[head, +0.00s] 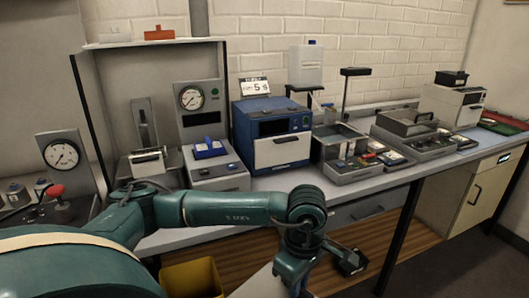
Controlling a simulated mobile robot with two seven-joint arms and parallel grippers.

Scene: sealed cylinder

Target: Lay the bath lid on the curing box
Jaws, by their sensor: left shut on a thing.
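My left arm reaches across the front of the bench, and its gripper (349,262) hangs low in front of the bench edge. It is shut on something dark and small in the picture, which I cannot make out. A grey open-topped box (330,150) stands mid-bench, right of the blue cabinet; it may be the curing box. A grey flat piece with a handle (405,123) lies on a unit further right; it may be the bath lid, but I cannot tell. My right gripper is not in view.
A blue cabinet with a white front (281,152) stands left of the grey box. Gauge units, including one with a round dial (191,98), stand further left. A low tray of small parts (355,168) sits at the front edge. A yellow bin (192,279) stands below.

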